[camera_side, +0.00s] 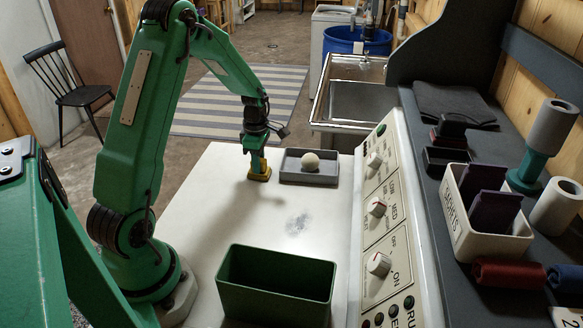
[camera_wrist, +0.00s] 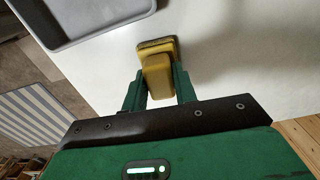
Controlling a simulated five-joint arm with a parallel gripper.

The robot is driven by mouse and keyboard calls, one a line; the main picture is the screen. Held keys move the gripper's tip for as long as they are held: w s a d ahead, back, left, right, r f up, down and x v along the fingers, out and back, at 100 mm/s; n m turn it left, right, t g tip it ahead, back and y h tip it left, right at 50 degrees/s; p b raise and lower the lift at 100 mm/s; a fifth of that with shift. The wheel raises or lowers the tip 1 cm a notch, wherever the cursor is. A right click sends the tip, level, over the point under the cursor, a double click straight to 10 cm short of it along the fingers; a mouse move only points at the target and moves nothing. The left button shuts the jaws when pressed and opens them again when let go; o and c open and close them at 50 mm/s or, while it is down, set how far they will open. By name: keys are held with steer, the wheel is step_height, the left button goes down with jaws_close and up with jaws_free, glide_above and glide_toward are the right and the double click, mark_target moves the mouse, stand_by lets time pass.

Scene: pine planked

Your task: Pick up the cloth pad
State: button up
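The cloth pad appears to be a yellow block with a raised grip and a darker base edge. In the side view the pad (camera_side: 260,174) is on the white worktop, just left of a grey tray. In the wrist view the pad (camera_wrist: 157,72) lies between the fingers. My gripper (camera_side: 256,150) is above it, pointing down. In the wrist view both green fingers of my gripper (camera_wrist: 158,74) sit close against the grip's sides, with no clear gap. I cannot tell whether the base is clear of the worktop.
A dark green bin (camera_side: 275,285) stands at the front. A grey smudge (camera_side: 298,222) marks the worktop between them. A knobbed control panel (camera_side: 378,235) borders the right side.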

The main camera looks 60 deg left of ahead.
steer(key=c, duration=0.4)
steer(key=shift+r, duration=0.1)
steer(key=shift+r, duration=0.65)
steer(key=r, duration=0.1)
steer(key=d+r, duration=0.1)
steer(key=r, duration=0.1)
steer(key=shift+r, duration=0.15)
steer(key=d+r, duration=0.2)
steer(key=d, duration=0.1)
steer(key=d+r, duration=0.2)
steer(key=d, duration=0.2)
steer(key=d+r, duration=0.2)
steer(key=d, duration=0.1)
steer(key=shift+d+r, duration=0.15)
steer(key=shift+d, duration=0.2)
